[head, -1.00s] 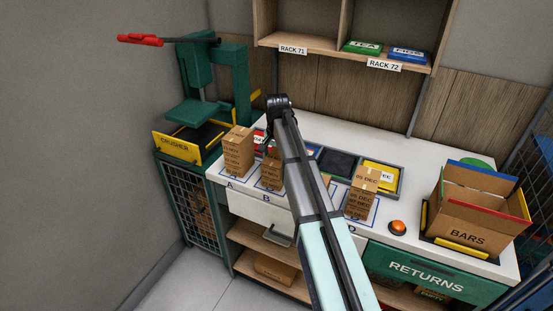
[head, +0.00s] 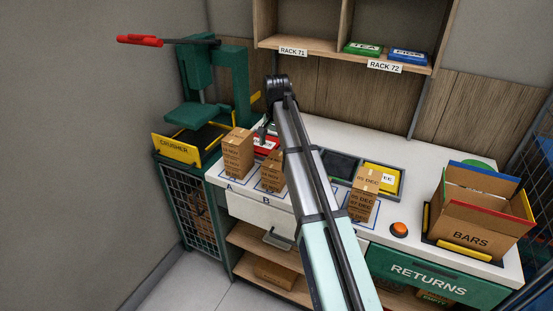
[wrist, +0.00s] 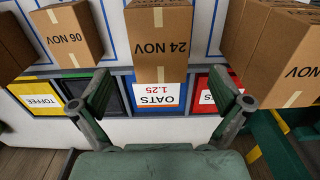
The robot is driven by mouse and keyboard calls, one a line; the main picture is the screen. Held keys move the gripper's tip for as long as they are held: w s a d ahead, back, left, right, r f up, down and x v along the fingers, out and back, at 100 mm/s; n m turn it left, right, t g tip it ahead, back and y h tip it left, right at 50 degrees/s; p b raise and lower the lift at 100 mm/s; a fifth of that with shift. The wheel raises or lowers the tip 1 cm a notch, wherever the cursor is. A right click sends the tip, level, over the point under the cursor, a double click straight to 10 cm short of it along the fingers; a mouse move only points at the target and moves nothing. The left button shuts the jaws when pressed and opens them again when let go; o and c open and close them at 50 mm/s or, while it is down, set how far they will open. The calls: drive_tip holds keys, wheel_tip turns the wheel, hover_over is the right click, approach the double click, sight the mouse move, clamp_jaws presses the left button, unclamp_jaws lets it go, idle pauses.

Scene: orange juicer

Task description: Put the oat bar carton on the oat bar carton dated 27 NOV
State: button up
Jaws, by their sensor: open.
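Brown cartons stand on the marked counter spots. In the wrist view, printing upside down, a carton dated 24 NOV (wrist: 158,42) is ahead in the middle. A carton dated 06 NOV (wrist: 68,34) is to its left, and one with a partly readable NOV date (wrist: 279,55) is to its right. In the head view, cartons stand at A (head: 238,152), at B (head: 272,173), and at the right, dated 05 DEC (head: 363,194). My gripper (wrist: 160,82) is open and empty, its fingers apart before the 24 NOV carton. My arm hides the spot between B and D.
Behind the cartons are bins, including a red one (head: 265,147), OATS (wrist: 158,95) and TOFFEE (wrist: 42,99). The green crusher (head: 205,115) is left. An orange button (head: 399,229) and an open BARS box (head: 475,215) are right. Racks hang above.

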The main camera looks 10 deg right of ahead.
sight(276, 159)
wheel_tip(276, 159, up, 6)
drive_tip(key=shift+f+b, duration=0.15)
drive_tip(key=shift+b, duration=0.35)
